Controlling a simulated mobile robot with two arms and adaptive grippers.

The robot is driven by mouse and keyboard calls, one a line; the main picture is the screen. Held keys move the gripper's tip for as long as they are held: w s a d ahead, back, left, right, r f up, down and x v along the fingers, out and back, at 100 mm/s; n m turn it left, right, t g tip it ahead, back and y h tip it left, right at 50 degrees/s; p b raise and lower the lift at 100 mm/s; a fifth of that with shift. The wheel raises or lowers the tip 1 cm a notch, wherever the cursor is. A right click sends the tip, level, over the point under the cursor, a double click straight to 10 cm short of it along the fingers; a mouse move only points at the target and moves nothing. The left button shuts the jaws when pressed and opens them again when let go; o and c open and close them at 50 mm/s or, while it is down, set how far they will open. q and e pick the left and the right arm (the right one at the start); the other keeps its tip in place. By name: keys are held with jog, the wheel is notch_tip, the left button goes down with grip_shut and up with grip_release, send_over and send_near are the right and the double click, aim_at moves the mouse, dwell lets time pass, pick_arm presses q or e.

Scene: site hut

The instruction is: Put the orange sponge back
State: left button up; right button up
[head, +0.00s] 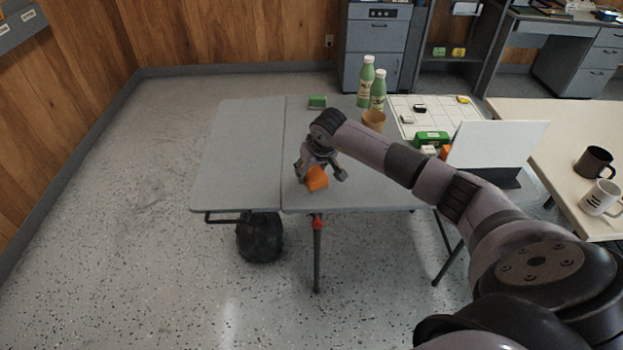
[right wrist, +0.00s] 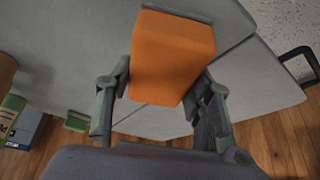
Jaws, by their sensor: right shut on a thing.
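The orange sponge (head: 317,180) is held in my right gripper (head: 320,171) over the front part of the grey folding table (head: 240,150). In the right wrist view the orange sponge (right wrist: 172,58) sits between the two fingers of my right gripper (right wrist: 158,98), which are shut on it. I cannot tell whether it touches the tabletop. A white mat with grid lines (head: 440,119) lies at the table's right back with several small blocks on it. My left gripper is out of view.
Two green bottles (head: 365,82) and a tan cup (head: 374,120) stand behind my right arm. A green block (head: 317,102) lies at the back edge. A white panel (head: 498,144) stands at the right, with a green block (head: 431,137) nearby. The table's left half is clear.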

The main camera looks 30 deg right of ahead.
notch_tip(320, 180, down, 4)
jog(key=shift+f, duration=0.1)
jog(key=shift+f, duration=0.15)
jog(key=o, duration=1.1)
jog(key=shift+o, duration=0.2)
jog(key=shift+r+p, duration=0.3)
jog(key=shift+p, duration=0.1)
jog(key=b+v, duration=0.2)
jog(key=v, duration=0.9)
jog(key=shift+s+r, duration=0.25)
jog(key=shift+r, duration=0.1)
